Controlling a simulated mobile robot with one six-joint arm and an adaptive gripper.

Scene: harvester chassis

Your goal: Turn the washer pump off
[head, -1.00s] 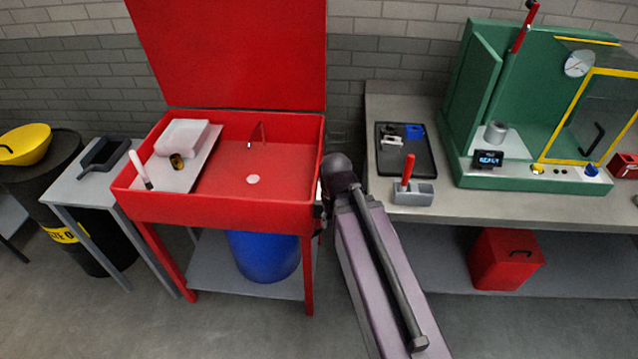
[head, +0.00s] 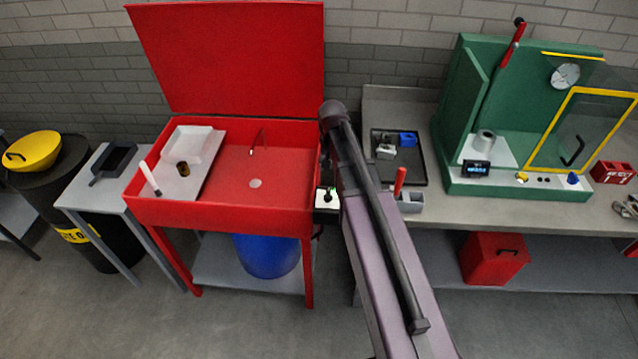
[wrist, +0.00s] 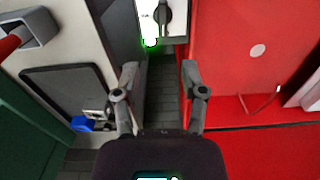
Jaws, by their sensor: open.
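The red parts washer (head: 220,211) stands with its lid up. A white switch box (head: 327,195) with a dark knob and a green glow is on its right side, just left of my arm. In the wrist view the switch panel (wrist: 150,12) is at the top edge, partly cut off. Its black knob (wrist: 163,17) points roughly up and down the picture, and a green lamp (wrist: 150,42) is lit beside it. My gripper (wrist: 159,70) is open and empty, below the panel in that view and apart from it. My arm hides the gripper in the head view.
A workbench (head: 480,215) stands right of the washer, with a black tray (head: 413,170) and a green press (head: 470,115). A narrow gap (wrist: 160,100) separates washer and bench. The washer basin holds a tilted white container (head: 190,143) and a white-handled brush (head: 149,177).

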